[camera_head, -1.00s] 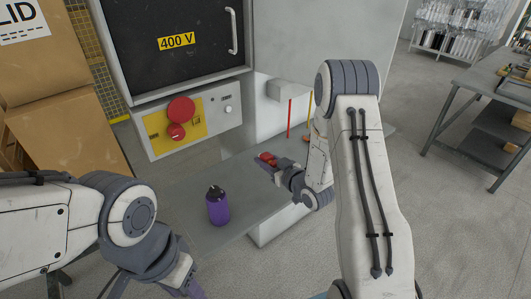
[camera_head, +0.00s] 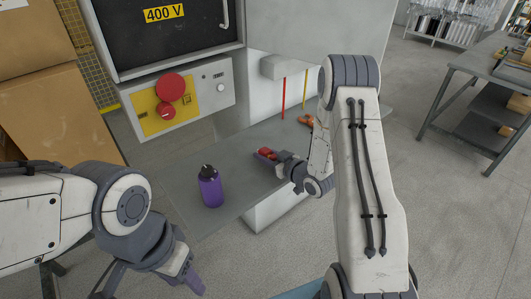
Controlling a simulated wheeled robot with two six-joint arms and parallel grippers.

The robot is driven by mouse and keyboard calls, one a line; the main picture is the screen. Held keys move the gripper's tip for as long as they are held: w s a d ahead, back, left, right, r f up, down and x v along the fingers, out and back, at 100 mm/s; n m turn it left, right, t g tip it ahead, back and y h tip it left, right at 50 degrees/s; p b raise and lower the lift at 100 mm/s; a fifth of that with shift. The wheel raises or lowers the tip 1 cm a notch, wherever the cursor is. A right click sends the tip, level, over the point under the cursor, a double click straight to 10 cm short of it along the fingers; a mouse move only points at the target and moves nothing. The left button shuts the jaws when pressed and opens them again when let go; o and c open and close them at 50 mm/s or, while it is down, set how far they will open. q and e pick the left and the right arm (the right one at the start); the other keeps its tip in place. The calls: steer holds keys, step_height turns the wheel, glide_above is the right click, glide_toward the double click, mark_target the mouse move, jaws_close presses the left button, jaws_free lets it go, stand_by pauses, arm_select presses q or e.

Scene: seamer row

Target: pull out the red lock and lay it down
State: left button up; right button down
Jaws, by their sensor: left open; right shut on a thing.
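The red lock (camera_head: 266,153) is between the fingers of my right gripper (camera_head: 263,156), which is shut on it. Gripper and lock are low over the grey bench top (camera_head: 235,165); I cannot tell whether the lock touches it. The lock is partly hidden by the fingers. My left gripper (camera_head: 190,283) is open and empty at the lower left, in front of the bench, its fingers partly out of frame.
A purple bottle (camera_head: 210,188) stands upright on the bench, left of my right gripper. A red rod (camera_head: 283,97), a yellow rod (camera_head: 305,88) and an orange item (camera_head: 306,120) are behind it. Bare bench lies around the bottle. Cardboard boxes (camera_head: 50,120) stand at left.

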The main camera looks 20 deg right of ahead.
steer(key=shift+f, duration=0.15)
steer(key=shift+c, duration=2.1)
jaws_free()
steer(key=shift+s, duration=0.1)
steer(key=b+v, duration=0.1)
steer(key=v, duration=0.9)
steer(key=shift+s+d, duration=0.1)
steer(key=shift+s, duration=0.05)
